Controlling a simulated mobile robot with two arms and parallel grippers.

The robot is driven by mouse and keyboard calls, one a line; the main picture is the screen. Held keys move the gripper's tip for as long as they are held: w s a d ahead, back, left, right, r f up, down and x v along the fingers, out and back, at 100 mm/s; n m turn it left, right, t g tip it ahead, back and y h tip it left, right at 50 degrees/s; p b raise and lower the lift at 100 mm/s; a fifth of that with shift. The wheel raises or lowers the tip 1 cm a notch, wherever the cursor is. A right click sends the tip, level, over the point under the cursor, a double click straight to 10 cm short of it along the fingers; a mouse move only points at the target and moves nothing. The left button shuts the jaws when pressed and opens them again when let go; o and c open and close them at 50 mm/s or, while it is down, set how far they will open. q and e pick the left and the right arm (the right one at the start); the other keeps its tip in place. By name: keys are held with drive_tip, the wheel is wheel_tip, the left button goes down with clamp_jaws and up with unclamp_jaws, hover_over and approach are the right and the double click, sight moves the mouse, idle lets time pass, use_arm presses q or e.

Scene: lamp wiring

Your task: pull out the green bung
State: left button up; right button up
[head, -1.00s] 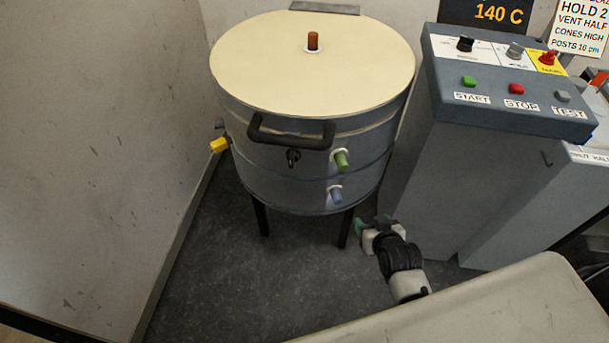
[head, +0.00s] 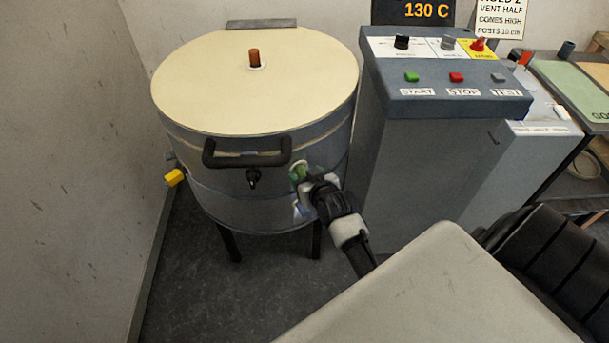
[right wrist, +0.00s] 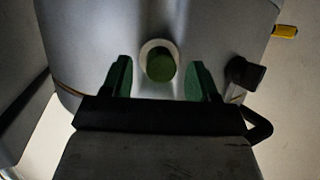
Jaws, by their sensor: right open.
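The green bung (right wrist: 160,66) sits in a pale round collar on the side of the grey kiln (right wrist: 110,30). It also shows in the head view (head: 297,172), partly covered by my right gripper (head: 302,190). In the right wrist view my right gripper (right wrist: 160,80) is open, with one green-padded finger on each side of the bung and a gap to both. I cannot tell how far the fingertips reach along it. The blue bung below is mostly hidden by the gripper in the head view. My left gripper is not in view.
The kiln has a cream lid with a brown bung (head: 254,58) on top. A black handle (head: 247,152) and a black latch (head: 253,178) are left of the gripper. A yellow bung (head: 174,177) sticks out at left. A control cabinet (head: 445,100) stands close on the right.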

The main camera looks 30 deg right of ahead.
drive_tip(key=shift+x, duration=0.75)
drive_tip(key=c, duration=1.1)
drive_tip(key=shift+s+a+p, duration=0.1)
drive_tip(key=shift+s+p, duration=0.5)
drive_tip(key=shift+s, duration=0.1)
drive_tip(key=s+a+p, duration=0.1)
drive_tip(key=s+p, duration=0.4)
drive_tip(key=s, duration=0.4)
drive_tip(key=shift+s+a, duration=0.25)
drive_tip(key=shift+s, duration=0.05)
idle(0.5)
